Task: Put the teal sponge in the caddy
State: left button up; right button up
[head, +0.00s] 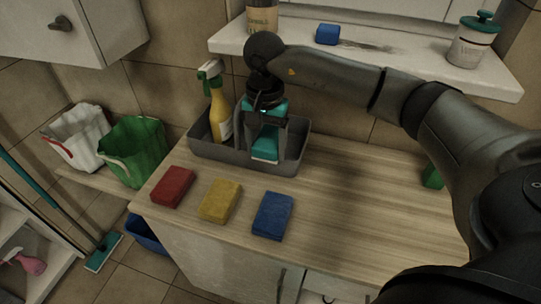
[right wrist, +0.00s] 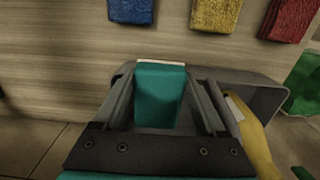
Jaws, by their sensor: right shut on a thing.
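The teal sponge (head: 265,148) is held upright between the fingers of my right gripper (head: 267,136), which points down at the grey caddy (head: 205,151). In the head view the sponge overlaps the right part of the caddy; how far its lower end is below the rim is hard to tell. In the right wrist view the sponge (right wrist: 160,95) sits between both fingers, with the caddy (right wrist: 262,88) around and behind it. A yellow spray bottle (head: 220,118) stands in the caddy's left part. My left gripper is out of view.
Red (head: 173,187), yellow (head: 220,200) and blue (head: 272,215) sponges lie on the counter in front of the caddy. A ledge (head: 370,65) above holds a blue block (head: 327,34) and a jar (head: 473,42). A green object (head: 432,177) is partly behind my arm. The counter's right middle is clear.

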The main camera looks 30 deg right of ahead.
aim_at(271, 135)
jog(key=shift+w+d, duration=1.15)
jog(key=shift+d, duration=0.1)
notch_tip(271, 135, down, 3)
jog(key=shift+w+d+r, duration=0.1)
jog(key=shift+d+r, duration=0.05)
jog(key=shift+f+b, duration=0.5)
jog(key=shift+f, duration=1.65)
jog(key=shift+f, duration=0.1)
jog(key=shift+f, duration=0.15)
jog(key=o, duration=1.4)
notch_tip(271, 135, up, 8)
jog(key=shift+p, duration=0.5)
